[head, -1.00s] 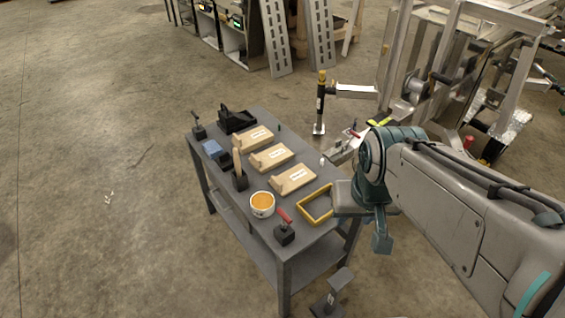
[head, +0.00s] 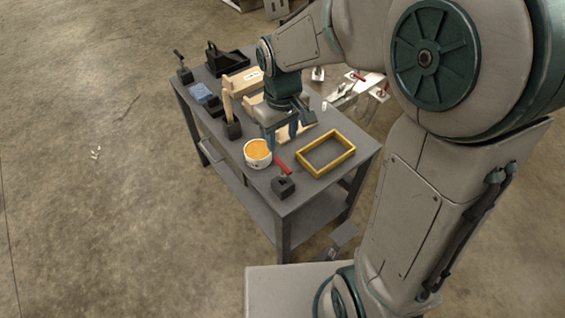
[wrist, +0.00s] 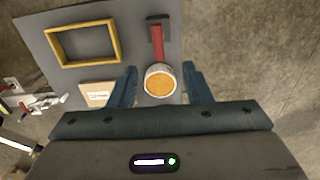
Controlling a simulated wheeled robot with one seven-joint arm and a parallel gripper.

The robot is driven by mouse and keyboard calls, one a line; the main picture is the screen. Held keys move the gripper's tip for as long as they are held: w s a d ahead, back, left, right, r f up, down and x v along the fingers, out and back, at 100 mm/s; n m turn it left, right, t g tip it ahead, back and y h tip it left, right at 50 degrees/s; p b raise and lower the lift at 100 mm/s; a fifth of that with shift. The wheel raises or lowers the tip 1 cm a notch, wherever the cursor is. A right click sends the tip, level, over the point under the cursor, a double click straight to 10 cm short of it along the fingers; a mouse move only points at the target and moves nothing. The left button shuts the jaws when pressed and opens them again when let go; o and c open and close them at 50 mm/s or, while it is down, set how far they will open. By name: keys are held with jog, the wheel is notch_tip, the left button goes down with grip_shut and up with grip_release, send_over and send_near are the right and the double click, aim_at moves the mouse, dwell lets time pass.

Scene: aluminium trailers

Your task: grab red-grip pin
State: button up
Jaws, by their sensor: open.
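The red-grip pin (head: 282,167) stands in a small black block (head: 284,187) at the near corner of the grey table, its red grip leaning up and left in the head view. In the wrist view the red grip (wrist: 157,45) lies straight ahead, just beyond the white tub of orange contents (wrist: 160,82). My gripper (head: 281,135) is open above the table, near the tub (head: 258,153). In the wrist view its two blue fingers (wrist: 160,86) show on either side of the tub, with nothing visibly held.
A yellow frame (head: 325,153) lies right of the pin on the table (head: 243,180). A wooden-handled tool (head: 229,108) stands upright left of my gripper. Wooden blocks (head: 243,80), partly hidden by my arm, and a black holder (head: 222,62) are farther back.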

aim_at(283, 164)
notch_tip(283, 164, down, 8)
jog(key=shift+f+b, duration=0.15)
jog(key=shift+b, duration=0.45)
jog(key=shift+w+d+f+b, duration=0.1)
jog(key=shift+f+b, duration=0.15)
jog(key=shift+f, duration=1.15)
jog(key=shift+w+f+b, duration=0.1)
jog(key=shift+f+b, duration=0.1)
jog(key=shift+f, duration=1.15)
grip_shut()
